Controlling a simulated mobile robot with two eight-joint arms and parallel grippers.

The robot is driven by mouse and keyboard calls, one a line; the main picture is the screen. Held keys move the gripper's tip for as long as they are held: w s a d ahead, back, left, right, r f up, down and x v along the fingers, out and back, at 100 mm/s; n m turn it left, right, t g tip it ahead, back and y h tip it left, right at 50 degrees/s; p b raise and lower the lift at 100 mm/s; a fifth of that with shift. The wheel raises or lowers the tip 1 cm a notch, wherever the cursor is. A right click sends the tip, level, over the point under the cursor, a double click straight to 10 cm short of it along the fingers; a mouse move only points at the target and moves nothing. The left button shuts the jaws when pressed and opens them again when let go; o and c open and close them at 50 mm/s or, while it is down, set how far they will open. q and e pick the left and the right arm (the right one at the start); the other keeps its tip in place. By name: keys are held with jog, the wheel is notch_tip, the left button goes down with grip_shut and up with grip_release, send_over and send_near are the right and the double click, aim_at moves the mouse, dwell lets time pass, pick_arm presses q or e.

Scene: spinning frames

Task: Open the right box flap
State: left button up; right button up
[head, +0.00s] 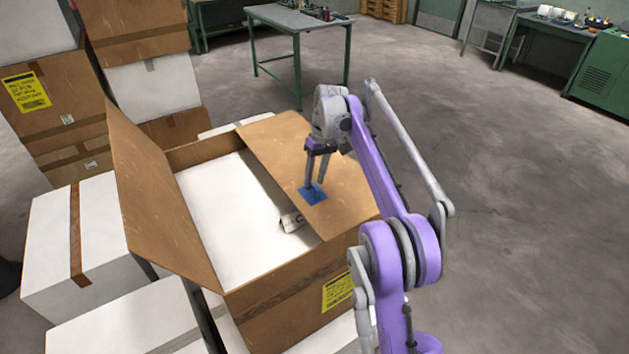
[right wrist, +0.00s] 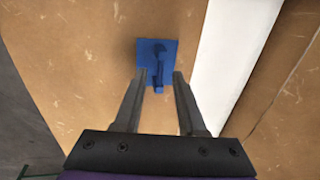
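A brown cardboard box (head: 283,308) stands in the middle of the head view. Its left flap (head: 160,200) stands up and leans outward. Its right flap (head: 283,150) lies across the right part of the opening; it also fills much of the right wrist view (right wrist: 85,70). A blue square tab with a small handle (head: 307,193) is on the right flap and shows in the right wrist view (right wrist: 156,55). My right gripper (right wrist: 161,78) is at the tab, fingers apart on either side of the handle's lower end. I cannot tell whether they touch it. My left gripper is out of view.
White panels show inside the box (head: 225,205). White and brown boxes (head: 75,235) are stacked at left and under it. A green-legged table (head: 298,20) stands behind. The floor on the right (head: 520,200) is clear.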

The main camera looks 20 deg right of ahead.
jog(key=shift+a+f, duration=0.1)
jog(key=shift+f, duration=0.2)
grip_shut()
dwell(1.3)
